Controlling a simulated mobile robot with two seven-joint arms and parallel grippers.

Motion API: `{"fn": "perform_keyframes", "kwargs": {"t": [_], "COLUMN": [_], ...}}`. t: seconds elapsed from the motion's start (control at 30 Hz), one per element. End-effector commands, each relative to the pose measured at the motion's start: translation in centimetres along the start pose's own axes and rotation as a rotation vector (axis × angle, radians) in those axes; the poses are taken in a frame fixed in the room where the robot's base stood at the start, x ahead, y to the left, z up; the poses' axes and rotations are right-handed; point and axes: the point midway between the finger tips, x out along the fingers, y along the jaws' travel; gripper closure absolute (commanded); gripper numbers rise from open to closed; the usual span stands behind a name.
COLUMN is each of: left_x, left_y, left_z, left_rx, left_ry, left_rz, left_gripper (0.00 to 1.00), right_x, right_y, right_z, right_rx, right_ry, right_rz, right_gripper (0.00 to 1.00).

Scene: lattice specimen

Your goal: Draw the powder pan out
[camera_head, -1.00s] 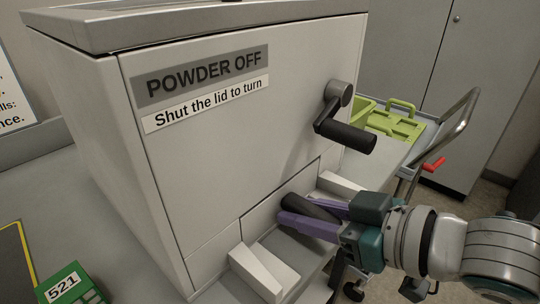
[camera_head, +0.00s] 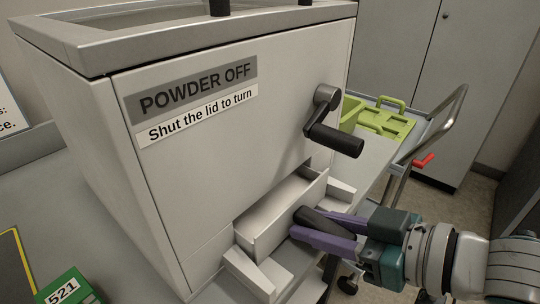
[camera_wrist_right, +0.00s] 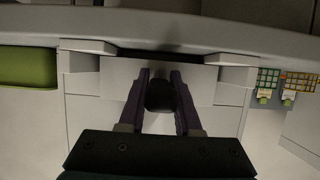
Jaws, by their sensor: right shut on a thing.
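The powder pan (camera_head: 287,215) is a pale drawer low in the front of the white POWDER OFF machine (camera_head: 215,175). It stands partly out of its opening, and its hollow inside shows from above. Its dark round handle (camera_head: 322,221) is on its front. My right gripper (camera_head: 300,223) is shut on this handle, one purple finger on each side. The wrist view shows the pan's front (camera_wrist_right: 202,84) and the dark handle (camera_wrist_right: 160,95) between the fingers (camera_wrist_right: 160,92). My left gripper is not in view.
Pale guide blocks stand on both sides of the pan, left (camera_head: 248,273) and right (camera_head: 340,190). A crank (camera_head: 332,135) sticks out above. A trolley with a green tray (camera_head: 380,120) stands at the right. A green box marked 521 (camera_head: 68,289) lies at lower left.

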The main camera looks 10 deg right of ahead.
Motion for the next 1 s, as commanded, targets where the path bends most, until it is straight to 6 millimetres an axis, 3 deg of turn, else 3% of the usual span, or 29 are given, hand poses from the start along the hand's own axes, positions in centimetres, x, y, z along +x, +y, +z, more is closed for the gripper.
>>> {"fn": "perform_keyframes", "kwargs": {"t": [1.0], "left_x": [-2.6], "left_y": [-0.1], "left_z": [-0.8], "left_rx": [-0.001], "left_ry": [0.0], "left_rz": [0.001], "left_gripper": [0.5], "right_x": [-7.3], "right_y": [0.0], "right_z": [2.9], "right_rx": [0.0], "right_ry": [0.0], "right_rz": [0.0], "right_gripper": [1.0]}}
